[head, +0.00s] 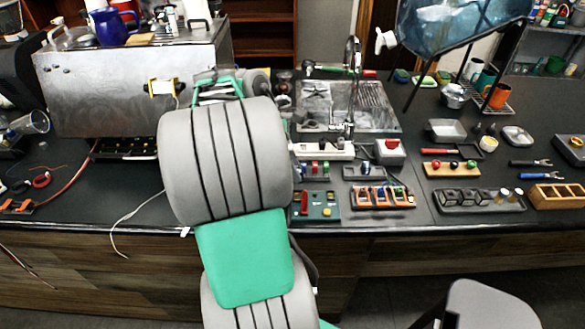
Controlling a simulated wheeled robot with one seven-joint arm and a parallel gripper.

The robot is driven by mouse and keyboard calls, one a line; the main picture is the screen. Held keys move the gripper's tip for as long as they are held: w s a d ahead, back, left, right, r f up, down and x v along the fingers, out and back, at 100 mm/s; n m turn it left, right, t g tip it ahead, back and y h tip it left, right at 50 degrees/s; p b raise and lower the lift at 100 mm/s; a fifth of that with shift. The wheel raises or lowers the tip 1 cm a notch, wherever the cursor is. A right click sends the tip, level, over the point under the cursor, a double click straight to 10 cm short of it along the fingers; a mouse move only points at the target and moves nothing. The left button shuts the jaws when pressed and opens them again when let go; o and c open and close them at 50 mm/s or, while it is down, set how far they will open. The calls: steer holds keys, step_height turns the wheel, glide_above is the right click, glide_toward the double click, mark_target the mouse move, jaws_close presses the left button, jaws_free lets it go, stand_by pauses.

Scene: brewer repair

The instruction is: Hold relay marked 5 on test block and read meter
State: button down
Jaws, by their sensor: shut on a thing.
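My grey and green arm reaches from the bottom middle up to the counter.
A steel brewer-like machine (110,85) stands at the left. A rack with orange holders (384,201), a steel sink (375,105) and a wooden box (556,199) are on the right. Loose wires lie at the left. A grey chair back (485,305) stands in front.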

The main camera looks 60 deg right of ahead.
steer(key=shift+f+b, duration=2.9)
steer(key=shift+b, duration=0.85)
steer(key=shift+r, duration=0.2)
steer(key=shift+f+p, duration=0.1)
steer(key=shift+p, duration=0.9)
steer(key=shift+f, duration=0.45)
steer(key=shift+f+p, duration=0.25)
steer(key=shift+p, duration=0.8)
steer(key=c, duration=1.1)
jaws_free()
steer(key=shift+o, duration=0.2)
